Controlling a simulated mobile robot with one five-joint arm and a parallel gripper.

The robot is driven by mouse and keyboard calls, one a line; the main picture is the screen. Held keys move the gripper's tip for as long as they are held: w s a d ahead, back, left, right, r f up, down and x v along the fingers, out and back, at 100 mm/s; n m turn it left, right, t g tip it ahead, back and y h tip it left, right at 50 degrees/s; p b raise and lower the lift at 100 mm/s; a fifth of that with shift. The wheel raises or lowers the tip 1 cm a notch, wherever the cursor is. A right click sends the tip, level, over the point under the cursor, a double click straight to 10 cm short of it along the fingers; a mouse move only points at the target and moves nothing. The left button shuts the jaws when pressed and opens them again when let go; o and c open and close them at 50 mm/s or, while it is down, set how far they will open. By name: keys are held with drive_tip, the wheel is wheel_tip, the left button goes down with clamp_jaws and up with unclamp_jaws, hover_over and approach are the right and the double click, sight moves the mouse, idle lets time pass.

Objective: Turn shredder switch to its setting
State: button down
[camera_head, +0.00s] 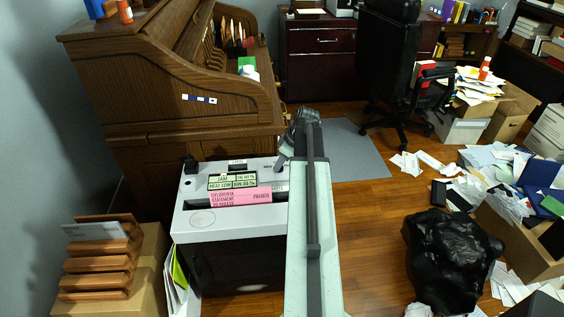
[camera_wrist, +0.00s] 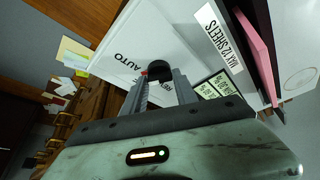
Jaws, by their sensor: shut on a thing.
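The white-topped shredder (camera_head: 200,224) stands left of centre in the head view, with a dark front. A pink sheet (camera_head: 240,197) and display-like green labels (camera_head: 232,181) are on its top. In the wrist view, the round black switch knob (camera_wrist: 158,69) sits on the white panel between the fingers of my gripper (camera_wrist: 160,82). My gripper is shut on the knob. A small red mark shows at the knob's left edge, near the word AUTO (camera_wrist: 127,62). Another label, apparently REV, is partly hidden by a finger. In the head view, my gripper (camera_head: 284,152) and arm hide the knob.
A wooden roll-top desk (camera_head: 170,110) stands directly behind the shredder. A wooden letter rack (camera_head: 105,260) on a box is at the left. A black bag (camera_head: 448,255), scattered papers and boxes cover the right floor. Bare floor lies right of my arm.

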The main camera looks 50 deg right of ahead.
drive_tip(key=n, duration=0.1)
drive_tip(key=n+y, duration=0.1)
drive_tip(key=n+g, duration=0.1)
drive_tip(key=n, duration=0.1)
drive_tip(key=shift+w+d, duration=0.1)
drive_tip(key=shift+d, duration=0.15)
drive_tip(key=shift+n+y, duration=0.4)
drive_tip(key=shift+n, duration=0.6)
drive_tip(key=shift+g, duration=0.3)
drive_tip(key=c, duration=1)
unclamp_jaws()
drive_tip(key=shift+o, duration=0.2)
